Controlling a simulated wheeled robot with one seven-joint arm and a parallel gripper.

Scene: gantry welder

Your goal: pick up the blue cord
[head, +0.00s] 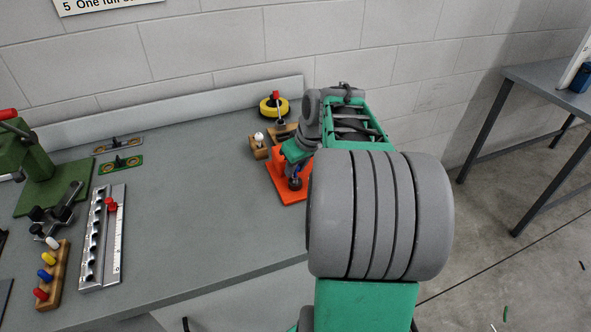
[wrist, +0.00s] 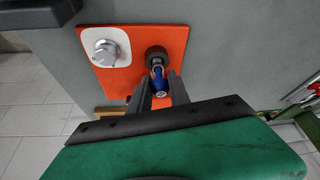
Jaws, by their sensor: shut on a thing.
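The blue cord shows as a short blue piece with a pale end (wrist: 160,87) between the fingertips of my gripper (wrist: 158,90) in the wrist view. Its far end meets a dark round fitting (wrist: 156,54) on an orange board (wrist: 178,40); whether it is seated in it or just over it I cannot tell. My gripper is shut on the blue piece. In the head view my arm hides much of the orange board (head: 279,182), and a small bit of blue shows at my gripper.
A silver knob on a white plate (wrist: 106,51) sits on the board left of the fitting. In the head view a yellow tape roll (head: 267,108) and a wooden block with a white knob (head: 259,148) stand close by. The bench middle (head: 185,200) is clear.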

